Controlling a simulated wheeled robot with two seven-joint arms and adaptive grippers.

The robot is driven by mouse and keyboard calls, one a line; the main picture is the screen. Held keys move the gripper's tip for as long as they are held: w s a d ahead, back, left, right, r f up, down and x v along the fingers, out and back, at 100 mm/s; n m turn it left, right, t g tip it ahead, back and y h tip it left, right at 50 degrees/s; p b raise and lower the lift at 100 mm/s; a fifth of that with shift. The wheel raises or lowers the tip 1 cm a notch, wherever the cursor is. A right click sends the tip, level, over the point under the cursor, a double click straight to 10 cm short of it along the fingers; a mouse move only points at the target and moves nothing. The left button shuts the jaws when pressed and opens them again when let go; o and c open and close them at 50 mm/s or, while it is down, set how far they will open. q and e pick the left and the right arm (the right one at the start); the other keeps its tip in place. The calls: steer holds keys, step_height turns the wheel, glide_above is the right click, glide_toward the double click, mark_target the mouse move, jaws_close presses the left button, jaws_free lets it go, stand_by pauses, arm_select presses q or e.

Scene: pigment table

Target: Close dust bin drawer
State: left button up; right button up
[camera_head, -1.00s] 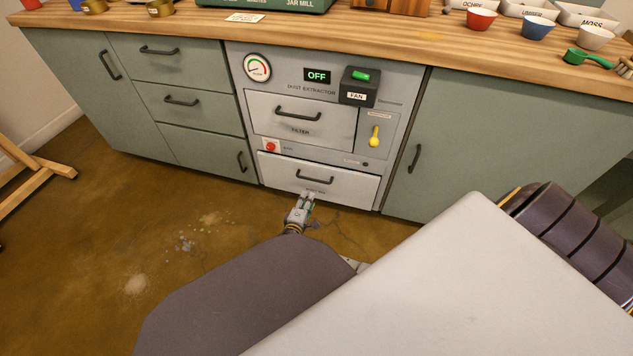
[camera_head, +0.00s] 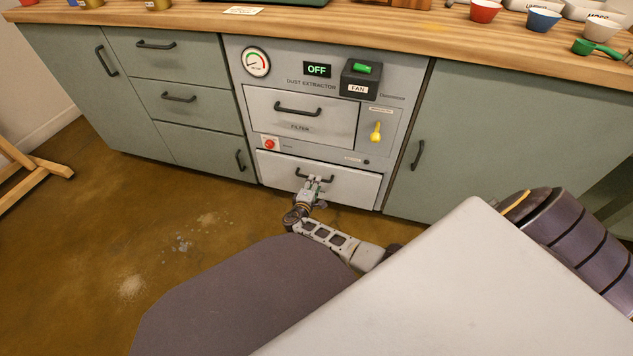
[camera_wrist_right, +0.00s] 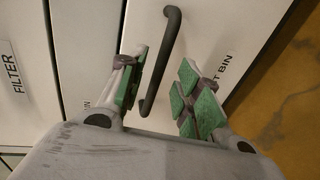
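The dust bin drawer (camera_head: 346,187) is the white bottom front of the dust extractor, with a dark bar handle (camera_head: 328,178). Its front looks slightly proud of the panel around it. My right gripper (camera_head: 315,182) is at this handle in the head view. In the right wrist view the gripper (camera_wrist_right: 164,78) is open, its green-padded fingers on either side of the handle (camera_wrist_right: 169,50). The handle is nearer the left finger; whether they touch is unclear. The drawer's label (camera_wrist_right: 220,72) is partly hidden by the right finger. My left gripper is not in view.
The filter drawer (camera_head: 335,118) is above, with a red button (camera_head: 270,144) and a yellow lever (camera_head: 376,131) nearby. Grey-green cabinets (camera_head: 480,150) flank the extractor. The wooden countertop (camera_head: 330,22) holds bowls. Open floor (camera_head: 100,220) lies at the left.

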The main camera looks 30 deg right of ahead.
steer(key=shift+b+x, duration=0.7)
steer(key=shift+x, duration=1.35)
jaws_close()
